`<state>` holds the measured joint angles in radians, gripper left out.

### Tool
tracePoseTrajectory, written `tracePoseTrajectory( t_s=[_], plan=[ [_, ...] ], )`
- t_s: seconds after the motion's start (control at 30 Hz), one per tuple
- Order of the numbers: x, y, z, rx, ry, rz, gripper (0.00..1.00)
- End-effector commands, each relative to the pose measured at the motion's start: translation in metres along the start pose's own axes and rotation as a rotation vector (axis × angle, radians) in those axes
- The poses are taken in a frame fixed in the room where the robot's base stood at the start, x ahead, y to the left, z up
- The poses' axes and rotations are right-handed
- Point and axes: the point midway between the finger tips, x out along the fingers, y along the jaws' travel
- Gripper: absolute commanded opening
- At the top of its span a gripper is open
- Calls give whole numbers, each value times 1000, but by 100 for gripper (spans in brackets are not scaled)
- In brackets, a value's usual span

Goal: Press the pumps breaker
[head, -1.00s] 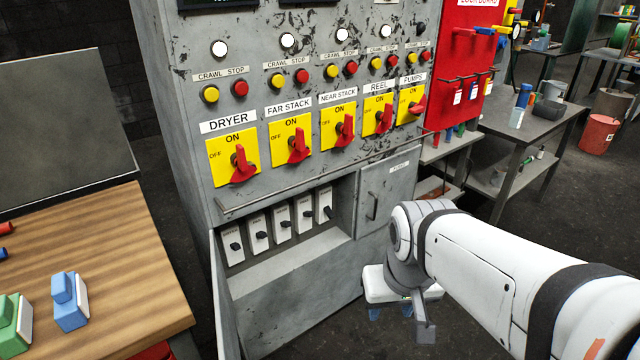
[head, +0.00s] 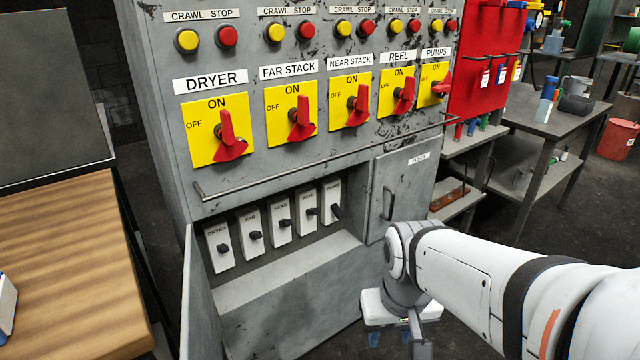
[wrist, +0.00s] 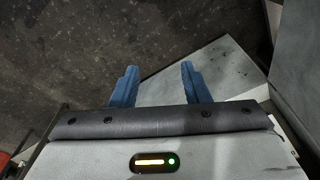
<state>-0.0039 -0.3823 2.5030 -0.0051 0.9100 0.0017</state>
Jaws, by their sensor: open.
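The pumps breaker (head: 332,197) is the rightmost of the row of pale breakers in the open lower compartment of the grey cabinet. It has a black toggle, and its small label is hard to read. My gripper (head: 389,339) hangs low in front of the cabinet, right of and below the breaker, apart from it. Its blue fingers are partly hidden by my wrist. In the wrist view my gripper (wrist: 160,72) is open, with nothing between the fingers. The breaker cannot be made out in the wrist view.
Breakers for dryer (head: 219,247), far, near and reel stand left of it. A wooden table (head: 70,260) is further left.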

Motion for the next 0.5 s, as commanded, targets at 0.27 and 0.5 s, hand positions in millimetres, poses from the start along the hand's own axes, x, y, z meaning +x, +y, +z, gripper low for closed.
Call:
tracePoseTrajectory(
  t_s=[0.27,0.5],
  plan=[
    [1,-1,-1,7,-5,-6,33],
    [15,-25,-15,155,-113,-145,13]
  ],
)
